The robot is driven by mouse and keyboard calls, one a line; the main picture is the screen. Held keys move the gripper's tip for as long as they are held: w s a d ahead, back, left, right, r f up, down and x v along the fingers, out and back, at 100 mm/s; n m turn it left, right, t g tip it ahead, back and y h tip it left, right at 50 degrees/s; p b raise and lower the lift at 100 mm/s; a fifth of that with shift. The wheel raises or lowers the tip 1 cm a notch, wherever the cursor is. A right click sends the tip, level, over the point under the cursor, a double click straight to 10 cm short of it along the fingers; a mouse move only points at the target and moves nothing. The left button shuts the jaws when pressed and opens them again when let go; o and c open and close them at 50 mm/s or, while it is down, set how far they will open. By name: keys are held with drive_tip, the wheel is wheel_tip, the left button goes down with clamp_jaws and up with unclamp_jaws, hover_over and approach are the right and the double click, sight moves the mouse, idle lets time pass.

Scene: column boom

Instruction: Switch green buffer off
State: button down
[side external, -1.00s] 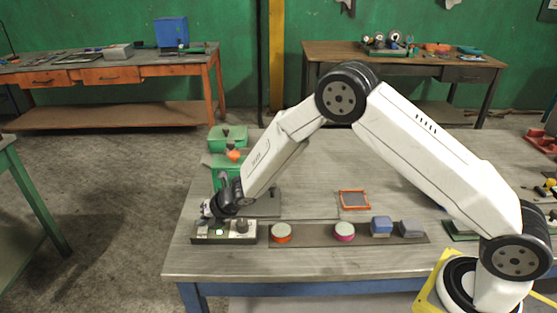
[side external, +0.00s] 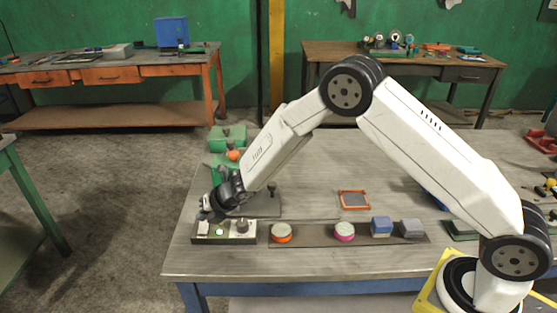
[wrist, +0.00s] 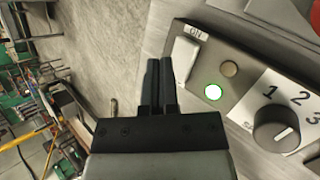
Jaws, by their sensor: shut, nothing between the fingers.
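The control box (side external: 250,240) sits at the front left of the table. The lamp also glows in the side view (side external: 220,232). My gripper (side external: 204,213) is just above the box's left end. In the wrist view my gripper (wrist: 160,65) is shut and empty, its tips beside the rocker. Contact cannot be told. The green machine (side external: 228,138) stands behind, partly hidden by my arm.
Right of the box, a dark strip (side external: 312,242) holds an orange-edged round piece (side external: 281,232), a pink-edged one (side external: 344,231), a blue block (side external: 381,226) and a grey block (side external: 412,228). An orange-framed tray (side external: 354,199) lies behind.

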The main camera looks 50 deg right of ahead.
sight(206, 224)
drive_tip(key=shift+w+d+r, duration=0.1)
drive_tip(key=shift+d+r, duration=0.05)
drive_tip(key=shift+r, duration=0.95)
drive_tip(key=shift+w+d+r, duration=0.1)
drive_tip(key=shift+r, duration=1)
drive_tip(key=shift+s+d+r+m, duration=0.1)
drive_tip(key=shift+d+r+m, duration=0.1)
drive_tip(key=shift+m, duration=0.1)
drive_tip(key=s+d+r+m+g+h, duration=0.1)
drive_tip(key=s+d+r+m+h, duration=0.35)
drive_tip(key=s+d+m, duration=0.95)
drive_tip(key=s+d+r+m+g, duration=0.1)
drive_tip(key=s+m+g, duration=0.3)
drive_tip(key=s+m, duration=1.2)
drive_tip(key=shift+s, duration=0.15)
